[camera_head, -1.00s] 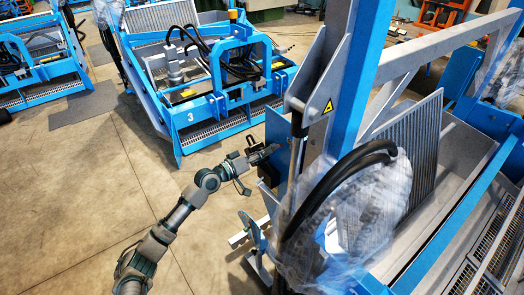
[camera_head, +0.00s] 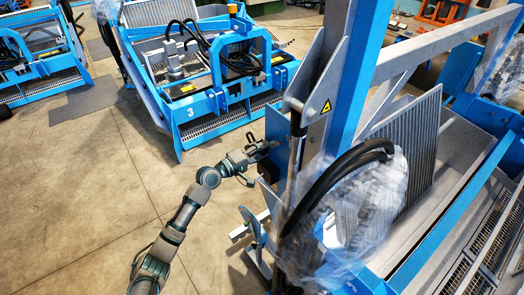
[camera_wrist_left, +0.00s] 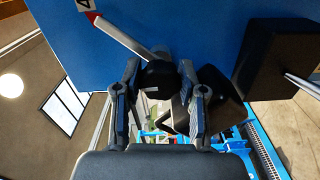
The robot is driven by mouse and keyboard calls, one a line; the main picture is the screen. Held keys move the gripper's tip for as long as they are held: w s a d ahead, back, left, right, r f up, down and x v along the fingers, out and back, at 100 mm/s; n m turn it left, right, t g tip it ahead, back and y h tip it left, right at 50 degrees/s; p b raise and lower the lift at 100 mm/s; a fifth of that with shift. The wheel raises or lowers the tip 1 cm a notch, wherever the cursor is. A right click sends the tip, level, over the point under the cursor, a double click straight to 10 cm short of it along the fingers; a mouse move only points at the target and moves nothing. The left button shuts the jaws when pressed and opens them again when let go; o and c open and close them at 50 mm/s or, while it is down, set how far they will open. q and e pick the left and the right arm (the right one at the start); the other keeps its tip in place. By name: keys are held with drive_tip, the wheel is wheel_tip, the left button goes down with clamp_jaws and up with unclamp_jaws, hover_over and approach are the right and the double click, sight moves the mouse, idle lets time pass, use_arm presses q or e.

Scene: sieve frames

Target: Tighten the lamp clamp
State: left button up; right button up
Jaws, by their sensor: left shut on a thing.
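My left gripper (camera_head: 264,148) is at the side of a blue panel on the near sieve frame, left of the grey post. In the left wrist view its two fingers (camera_wrist_left: 160,98) are closed around a black round knob or hub (camera_wrist_left: 158,76), which I take to be part of the lamp clamp. A grey lever (camera_wrist_left: 122,38) with a red tip runs up and left from it across the blue panel (camera_wrist_left: 200,30). A darker black part sits behind the right finger, partly hidden. In the head view the clamp is too small to make out. My right gripper does not show.
A black block (camera_wrist_left: 270,62) with a thin metal rod stands right of the fingers. Black hoses (camera_head: 325,190) in clear plastic wrap (camera_head: 375,205) hang on the near frame. Another blue frame (camera_head: 215,100) marked 3 stands behind. The concrete floor (camera_head: 80,190) at left is clear.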

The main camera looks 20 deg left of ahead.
use_arm(q)
drive_tip(key=shift+a, duration=0.1)
idle(0.4)
drive_tip(key=o, duration=1.1)
drive_tip(key=shift+w+f, duration=0.1)
drive_tip(key=shift+w, duration=0.05)
drive_tip(key=shift+o, duration=0.2)
drive_tip(key=shift+a, duration=0.1)
drive_tip(key=v, duration=1.2)
drive_tip(key=shift+f, duration=0.15)
